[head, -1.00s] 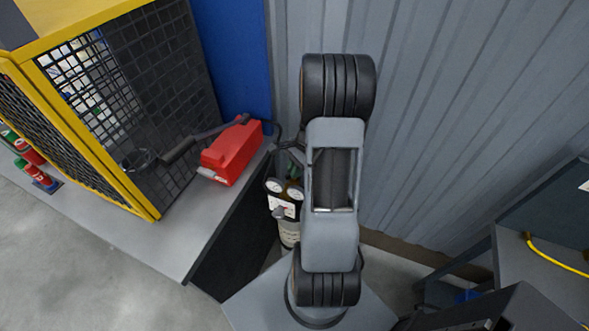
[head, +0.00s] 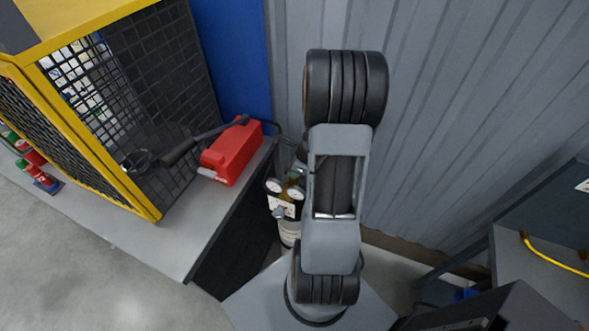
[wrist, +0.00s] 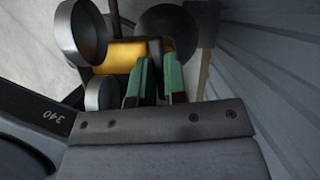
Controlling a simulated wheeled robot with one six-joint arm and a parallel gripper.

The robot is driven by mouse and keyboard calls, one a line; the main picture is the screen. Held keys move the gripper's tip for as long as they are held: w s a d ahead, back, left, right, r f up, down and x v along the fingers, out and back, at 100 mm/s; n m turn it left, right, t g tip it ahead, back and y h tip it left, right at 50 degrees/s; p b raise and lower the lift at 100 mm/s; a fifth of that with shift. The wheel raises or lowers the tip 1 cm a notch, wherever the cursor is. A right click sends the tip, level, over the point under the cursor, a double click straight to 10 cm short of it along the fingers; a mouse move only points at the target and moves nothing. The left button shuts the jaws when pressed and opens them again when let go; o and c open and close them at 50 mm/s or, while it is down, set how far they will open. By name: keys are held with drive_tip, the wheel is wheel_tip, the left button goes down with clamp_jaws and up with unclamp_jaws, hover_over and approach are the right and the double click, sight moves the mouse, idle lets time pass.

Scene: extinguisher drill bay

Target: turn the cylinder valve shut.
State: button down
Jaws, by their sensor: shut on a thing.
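The gas cylinder (head: 289,232) stands upright in the gap beside the bench, partly hidden by my arm. Two round gauges (head: 273,186) and brass fittings sit at its top. In the wrist view the backs of the gauges (wrist: 80,30) and a brass body (wrist: 125,56) show on the left. The valve (wrist: 168,22) is a dark round knob just beyond my fingertips. My gripper (wrist: 158,62) has green finger pads close together at the valve, shut on it. The exact contact is dark and partly hidden by the fingers.
A red box (head: 232,153) lies on the grey bench (head: 190,250), by a yellow-framed mesh cage (head: 100,110). A corrugated wall (head: 440,90) stands close behind. A shelf unit with a yellow hose (head: 555,255) is at the right.

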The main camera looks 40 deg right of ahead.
drive_tip(key=shift+m, duration=0.6)
drive_tip(key=shift+m+h, duration=0.3)
drive_tip(key=c, duration=1.2)
unclamp_jaws()
drive_tip(key=shift+o, duration=0.2)
drive_tip(key=p+v, duration=0.2)
drive_tip(key=v, duration=1.2)
drive_tip(key=shift+s+f, duration=0.15)
drive_tip(key=shift+s, duration=0.1)
